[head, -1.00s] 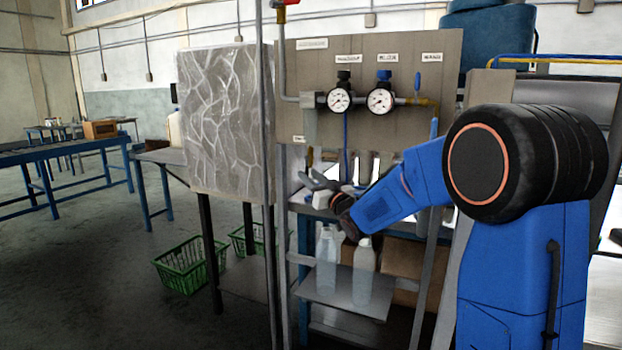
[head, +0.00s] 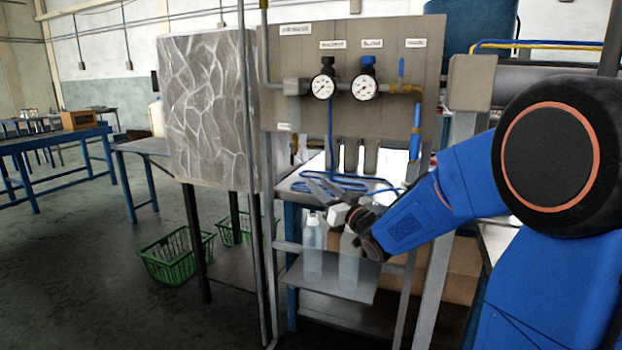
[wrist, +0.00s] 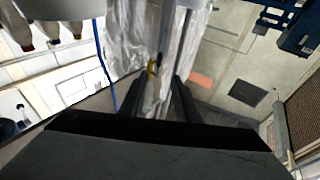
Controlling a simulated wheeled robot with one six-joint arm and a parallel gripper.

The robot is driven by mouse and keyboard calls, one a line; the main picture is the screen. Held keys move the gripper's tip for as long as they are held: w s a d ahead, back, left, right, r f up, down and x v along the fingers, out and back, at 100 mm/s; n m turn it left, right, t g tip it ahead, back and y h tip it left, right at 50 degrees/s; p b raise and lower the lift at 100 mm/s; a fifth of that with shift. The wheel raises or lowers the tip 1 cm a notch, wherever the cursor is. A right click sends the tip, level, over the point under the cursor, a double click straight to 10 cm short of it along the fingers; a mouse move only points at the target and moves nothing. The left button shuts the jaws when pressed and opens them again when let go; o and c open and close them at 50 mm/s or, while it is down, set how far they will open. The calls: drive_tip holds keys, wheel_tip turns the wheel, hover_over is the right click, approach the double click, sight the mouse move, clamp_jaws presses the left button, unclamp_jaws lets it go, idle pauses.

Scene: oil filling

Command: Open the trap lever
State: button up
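No part is plainly marked as the trap lever. A small brass fitting (head: 294,148) hangs at the lower left of the grey panel. A yellow piece (wrist: 152,68), perhaps the same fitting, shows between my fingers in the wrist view, farther off and not visibly touched. My gripper (head: 318,186) is in front of the panel, below and right of the brass fitting, pointing left. In the wrist view my gripper (wrist: 157,92) has two dark fingers apart with nothing held. A blue valve handle (head: 401,68) stands upright on the brass pipe at the panel's right.
Two gauges (head: 322,87) sit on the panel (head: 300,55). A blue hose (head: 350,182) lies on the bench. Clear bottles (head: 313,250) stand on the shelf below. A grey textured box (head: 208,110) and thin upright posts stand left. Green baskets (head: 177,257) are on the floor.

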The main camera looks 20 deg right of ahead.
drive_tip(key=shift+v, duration=1.75)
drive_tip(key=s+d+f+m+g+h, duration=0.2)
drive_tip(key=s+d+f+g+h, duration=0.15)
drive_tip(key=s, duration=0.45)
drive_tip(key=s+d+f+m+g+h, duration=0.2)
drive_tip(key=s+f+g+h, duration=0.25)
drive_tip(key=s, duration=0.35)
drive_tip(key=s+a+f+g, duration=0.1)
drive_tip(key=s+f+g, duration=0.2)
drive_tip(key=s, duration=0.8)
drive_tip(key=s+a+f+g+y, duration=0.1)
drive_tip(key=s+a+f+g, duration=0.1)
drive_tip(key=s, duration=1)
wheel_tip(320, 180, down, 3)
drive_tip(key=shift+r+g, duration=0.25)
drive_tip(key=shift+g, duration=0.55)
